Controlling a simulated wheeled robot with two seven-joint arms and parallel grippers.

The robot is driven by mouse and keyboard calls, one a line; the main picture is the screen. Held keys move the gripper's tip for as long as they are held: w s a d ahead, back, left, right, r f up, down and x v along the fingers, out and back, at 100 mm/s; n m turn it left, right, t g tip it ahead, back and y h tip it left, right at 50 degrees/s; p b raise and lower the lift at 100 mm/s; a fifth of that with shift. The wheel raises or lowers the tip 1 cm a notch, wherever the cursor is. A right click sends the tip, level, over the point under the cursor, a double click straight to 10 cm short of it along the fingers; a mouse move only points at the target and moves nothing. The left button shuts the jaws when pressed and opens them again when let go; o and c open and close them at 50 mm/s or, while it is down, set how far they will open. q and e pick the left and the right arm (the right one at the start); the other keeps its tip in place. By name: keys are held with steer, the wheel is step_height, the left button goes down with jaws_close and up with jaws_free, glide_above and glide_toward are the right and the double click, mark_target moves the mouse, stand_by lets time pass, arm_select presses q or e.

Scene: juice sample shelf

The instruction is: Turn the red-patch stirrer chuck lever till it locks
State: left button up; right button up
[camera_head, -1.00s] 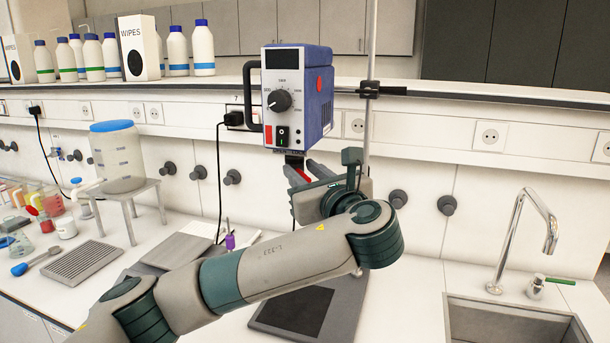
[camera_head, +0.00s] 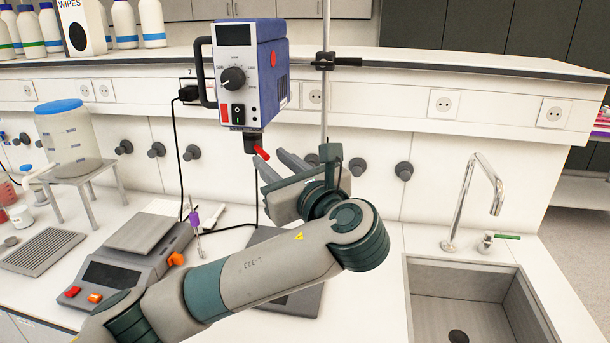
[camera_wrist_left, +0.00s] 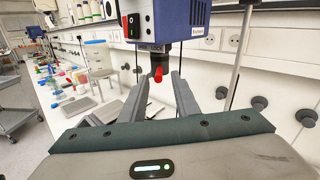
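The blue and grey stirrer motor (camera_head: 238,75) hangs on an upright rod, with a dial and switches on its front. Under it is the black chuck (camera_head: 251,143). The red chuck lever (camera_head: 262,154) sticks out from the chuck, tilted down to the right. My left gripper (camera_head: 270,160) is open and empty, just below and right of the lever. In the left wrist view the lever (camera_wrist_left: 157,76) shows between the two spread fingers, just past their tips; I see no contact. My right gripper is out of view.
The rod (camera_head: 325,120) with its black clamp stands right of the motor. A hotplate-like device (camera_head: 130,255) and a purple-topped stick (camera_head: 194,220) are on the bench at left. A sink (camera_head: 460,300) with a tap lies at right.

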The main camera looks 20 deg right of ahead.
arm_select(q)
steer(key=s+d+p, duration=0.2)
steer(key=s+p, duration=0.6)
steer(key=s, duration=0.3)
steer(key=shift+p, duration=0.3)
steer(key=shift+d, duration=0.15)
